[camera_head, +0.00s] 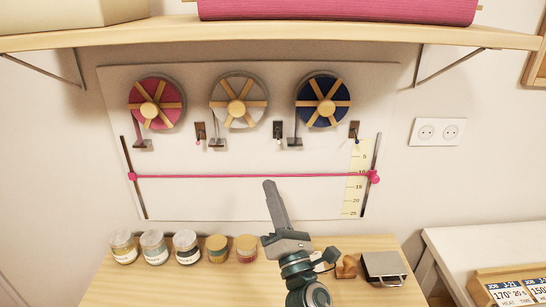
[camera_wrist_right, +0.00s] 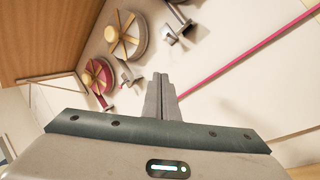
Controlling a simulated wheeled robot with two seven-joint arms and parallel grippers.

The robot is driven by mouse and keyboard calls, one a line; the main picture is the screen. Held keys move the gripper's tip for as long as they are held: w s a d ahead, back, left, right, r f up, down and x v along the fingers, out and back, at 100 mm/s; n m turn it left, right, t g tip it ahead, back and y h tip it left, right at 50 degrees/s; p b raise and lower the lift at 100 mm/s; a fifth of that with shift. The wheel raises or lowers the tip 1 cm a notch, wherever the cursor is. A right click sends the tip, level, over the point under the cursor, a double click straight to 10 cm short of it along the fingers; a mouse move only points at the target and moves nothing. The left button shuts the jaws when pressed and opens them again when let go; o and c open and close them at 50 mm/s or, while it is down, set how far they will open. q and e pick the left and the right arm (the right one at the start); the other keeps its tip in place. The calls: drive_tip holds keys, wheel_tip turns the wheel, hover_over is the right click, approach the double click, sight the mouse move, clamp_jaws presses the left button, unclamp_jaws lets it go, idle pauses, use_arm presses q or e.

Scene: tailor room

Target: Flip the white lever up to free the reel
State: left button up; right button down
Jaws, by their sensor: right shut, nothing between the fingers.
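Three reels hang on the wall panel in the head view: a pink one (camera_head: 146,122), a white one (camera_head: 226,112) in the middle and a dark blue one (camera_head: 309,115). A small dark plate with a pale-tipped lever (camera_head: 278,139) is just right of the white reel; the tip seems to point down, but it is very small. My right gripper (camera_head: 269,184) is shut and empty, pointing up at the panel below that lever, apart from it. In the right wrist view its fingers (camera_wrist_right: 160,88) are together, with the white reel (camera_wrist_right: 136,37) up and left. My left gripper is not in view.
A pink ribbon (camera_head: 240,176) runs across the panel between two upright rods, beside a yellow ruler strip (camera_head: 355,190). A wooden shelf (camera_head: 300,31) overhangs the reels. Jars (camera_head: 187,247) and a metal box (camera_head: 383,268) stand on the table (camera_head: 335,290) below.

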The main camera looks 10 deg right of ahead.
sight(278, 137)
drive_tip(key=shift+w+r, duration=0.1)
drive_tip(key=p+x, duration=0.4)
drive_tip(key=x, duration=0.6)
drive_tip(key=shift+d+r, duration=0.15)
drive_tip(key=shift+r, duration=0.1)
drive_tip(key=s+d+p, duration=0.1)
drive_tip(key=s+d+r+p, duration=0.1)
drive_tip(key=shift+s+d, duration=0.15)
drive_tip(key=shift+d, duration=0.25)
